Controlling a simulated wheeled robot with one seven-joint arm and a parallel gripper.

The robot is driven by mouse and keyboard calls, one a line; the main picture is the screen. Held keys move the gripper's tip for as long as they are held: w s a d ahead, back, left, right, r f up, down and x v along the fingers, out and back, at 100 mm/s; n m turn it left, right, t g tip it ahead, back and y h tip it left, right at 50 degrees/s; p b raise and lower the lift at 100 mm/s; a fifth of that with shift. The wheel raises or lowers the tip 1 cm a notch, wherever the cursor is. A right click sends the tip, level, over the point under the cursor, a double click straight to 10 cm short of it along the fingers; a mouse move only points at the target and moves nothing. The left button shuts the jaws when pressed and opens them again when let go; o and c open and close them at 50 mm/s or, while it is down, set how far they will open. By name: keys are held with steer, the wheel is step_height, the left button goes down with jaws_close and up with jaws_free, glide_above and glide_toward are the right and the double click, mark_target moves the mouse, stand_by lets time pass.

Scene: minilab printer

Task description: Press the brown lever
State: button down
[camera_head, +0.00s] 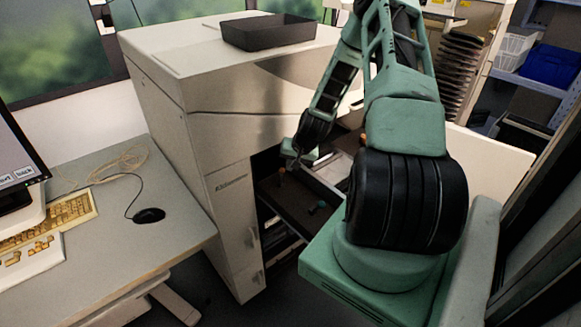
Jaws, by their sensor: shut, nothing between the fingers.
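A small brown lever (281,172) stands on the dark inner deck of the open printer, on its left side. My gripper (289,163) reaches into the opening from the upper right, with its tips close to the brown lever. I cannot tell whether they touch it. The gripper looks shut and holds nothing visible. A teal lever (318,207) sits on the same deck, nearer to me. A small orange-brown piece (363,139) shows farther right, partly hidden by my arm.
The white printer cabinet (226,130) surrounds the opening, with a black tray (268,32) on top. A desk (125,235) with a mouse (149,215) and a keyboard (50,222) stands at left. My arm hides much of the right side.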

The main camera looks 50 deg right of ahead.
steer(key=w+b, duration=0.1)
steer(key=w, duration=0.2)
steer(key=shift+w+d+r+b, duration=0.15)
steer(key=shift+w+d+b, duration=0.05)
steer(key=shift+d+b, duration=0.2)
steer(key=shift+r+p, duration=0.6)
steer(key=shift+r, duration=0.2)
